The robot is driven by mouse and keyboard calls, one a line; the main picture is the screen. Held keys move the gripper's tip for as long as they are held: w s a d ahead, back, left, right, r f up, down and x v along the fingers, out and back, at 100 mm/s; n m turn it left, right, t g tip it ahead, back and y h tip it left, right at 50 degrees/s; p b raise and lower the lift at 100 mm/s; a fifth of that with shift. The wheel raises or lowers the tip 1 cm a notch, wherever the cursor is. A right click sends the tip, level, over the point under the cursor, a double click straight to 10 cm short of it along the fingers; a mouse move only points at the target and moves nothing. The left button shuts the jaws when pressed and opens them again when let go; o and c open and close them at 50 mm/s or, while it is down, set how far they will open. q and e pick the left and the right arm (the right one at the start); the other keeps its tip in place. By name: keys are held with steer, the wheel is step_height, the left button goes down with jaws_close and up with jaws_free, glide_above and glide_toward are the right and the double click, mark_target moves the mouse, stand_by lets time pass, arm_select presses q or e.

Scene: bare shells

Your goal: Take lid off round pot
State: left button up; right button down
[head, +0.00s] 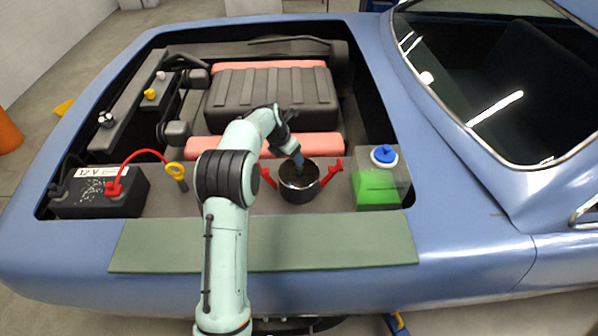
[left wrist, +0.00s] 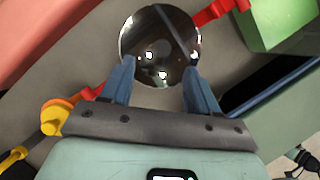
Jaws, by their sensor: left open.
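The round pot (head: 300,194) is dark with two red upright handles. It stands in the engine bay of a blue car, left of the green-filled tank. Its top looks dark in the head view. In the left wrist view the round top (left wrist: 158,38) is glossy with bright reflections; I cannot tell if this is a lid or the pot's inside, and no knob is clear. My left gripper (head: 298,163) points down over the pot. In the left wrist view its blue fingers (left wrist: 160,75) are apart with nothing held, at the near edge of the round top. My right gripper is out of view.
A clear tank with green fluid and a blue cap (head: 383,155) stands close right of the pot. A yellow dipstick ring (head: 176,169) and a 12 V battery (head: 98,192) are to the left. A green mat (head: 330,241) on the front edge is clear.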

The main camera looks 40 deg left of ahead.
mark_target(297, 168)
arm_select(q)
steer(key=shift+x, duration=1.05)
steer(key=x, duration=0.4)
steer(key=shift+d+f, duration=0.25)
steer(key=shift+f, duration=0.1)
steer(key=shift+w+f, duration=0.25)
steer(key=shift+f, duration=0.05)
jaws_close()
